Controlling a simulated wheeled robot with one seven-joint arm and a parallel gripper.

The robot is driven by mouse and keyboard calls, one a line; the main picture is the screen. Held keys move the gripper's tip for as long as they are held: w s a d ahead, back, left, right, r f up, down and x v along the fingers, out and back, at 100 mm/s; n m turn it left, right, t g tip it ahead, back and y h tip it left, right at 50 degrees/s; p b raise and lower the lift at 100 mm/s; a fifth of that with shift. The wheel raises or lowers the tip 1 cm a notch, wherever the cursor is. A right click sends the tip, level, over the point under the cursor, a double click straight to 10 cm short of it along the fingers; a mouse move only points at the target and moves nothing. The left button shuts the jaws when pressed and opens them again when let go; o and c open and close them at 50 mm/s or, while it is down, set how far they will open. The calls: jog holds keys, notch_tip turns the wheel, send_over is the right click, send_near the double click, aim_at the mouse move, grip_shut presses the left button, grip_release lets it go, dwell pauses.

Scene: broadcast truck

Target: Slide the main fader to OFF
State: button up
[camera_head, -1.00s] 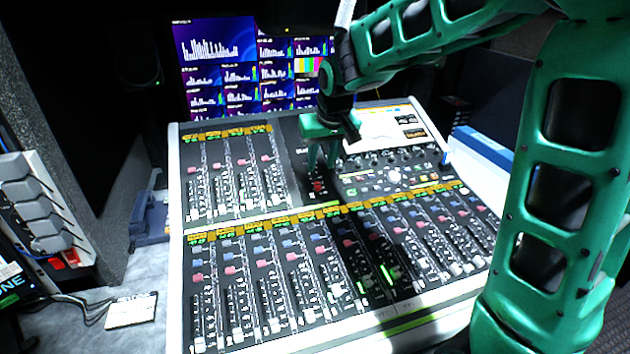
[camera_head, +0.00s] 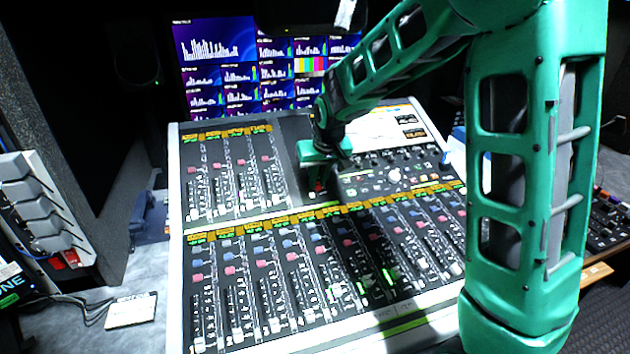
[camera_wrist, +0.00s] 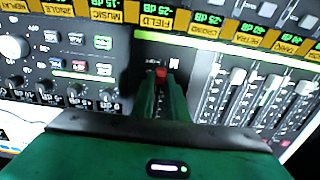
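The main fader, with a red cap (camera_head: 318,185), is in the dark panel at the mixing console's upper middle. In the wrist view, where the console's labels appear upside down, the red cap (camera_wrist: 160,73) sits between the tips of my gripper's two green fingers (camera_wrist: 161,86). The fingers are close together, with a gap about as wide as the cap, and look shut on it. Part of the fader's slot and scale shows between them. In the head view my gripper (camera_head: 320,172) is low over the panel, and its fingers are mostly hard to make out.
White-capped channel faders (camera_wrist: 238,77) stand close beside the gripper in the wrist view, with knobs (camera_wrist: 75,95) on the other side. The mixing console (camera_head: 175,250) fills the desk below several lit screens (camera_head: 218,50). Cables and a small pale box (camera_head: 131,311) lie at left.

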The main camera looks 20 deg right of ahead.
grip_shut()
jog(key=shift+s+f, duration=0.3)
jog(key=shift+s, duration=0.25)
jog(key=shift+s+f, duration=0.25)
jog(key=shift+s, duration=0.3)
jog(key=o, duration=0.6)
grip_release()
jog(key=shift+r, duration=0.1)
jog(key=shift+r, duration=0.2)
jog(key=v, duration=1)
jog(key=shift+s+r, duration=0.1)
jog(key=shift+s, duration=0.05)
